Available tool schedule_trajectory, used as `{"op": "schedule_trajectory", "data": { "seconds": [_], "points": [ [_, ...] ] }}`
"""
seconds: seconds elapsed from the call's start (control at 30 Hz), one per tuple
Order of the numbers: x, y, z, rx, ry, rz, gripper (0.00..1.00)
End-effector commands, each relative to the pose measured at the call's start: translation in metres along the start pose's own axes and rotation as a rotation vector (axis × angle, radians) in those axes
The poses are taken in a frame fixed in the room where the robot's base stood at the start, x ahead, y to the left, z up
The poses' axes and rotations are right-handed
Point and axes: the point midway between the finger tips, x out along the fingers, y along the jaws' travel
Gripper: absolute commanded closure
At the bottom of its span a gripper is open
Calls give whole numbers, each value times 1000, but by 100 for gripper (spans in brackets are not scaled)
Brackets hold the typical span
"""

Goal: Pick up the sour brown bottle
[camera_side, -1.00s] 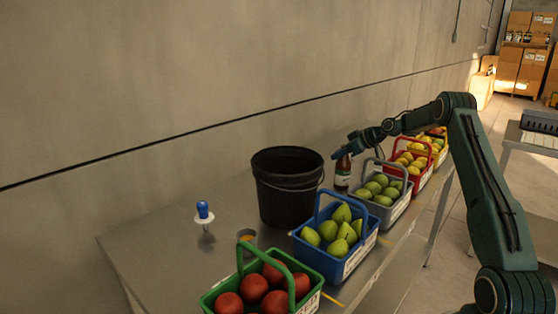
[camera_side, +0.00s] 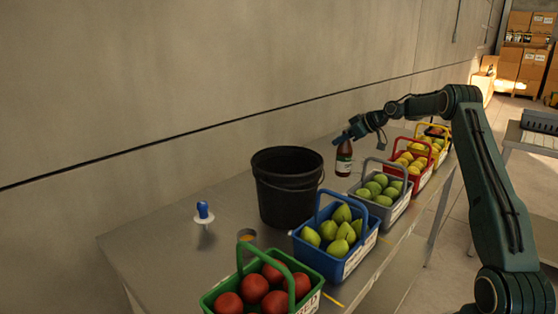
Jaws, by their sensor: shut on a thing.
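The brown bottle (camera_side: 344,160) is upright, with a pale and green label on its lower part. It is just right of the black bucket and behind the grey basket. My gripper (camera_side: 345,140) comes down from the upper right and is shut on the bottle's neck, hiding its top. The bottle appears raised a little above the table. The label's words are too small to read.
A black bucket (camera_side: 287,190) stands left of the bottle. Baskets of fruit line the front edge: green (camera_side: 304,305), blue (camera_side: 350,266), grey (camera_side: 398,209), red (camera_side: 425,178) and yellow. A blue-handled item (camera_side: 204,213) stands at left. The wall runs behind.

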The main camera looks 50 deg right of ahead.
Motion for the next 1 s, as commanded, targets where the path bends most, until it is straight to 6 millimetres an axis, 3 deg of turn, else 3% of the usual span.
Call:
{"op": "schedule_trajectory", "data": {
  "seconds": [0.4,0.63,1.0],
  "points": [
    [-55,1,-72,-6,4,5,100],
    [-73,1,-96,-5,4,5,100],
    [-83,1,-111,-2,7,-1,100]
  ]
}}
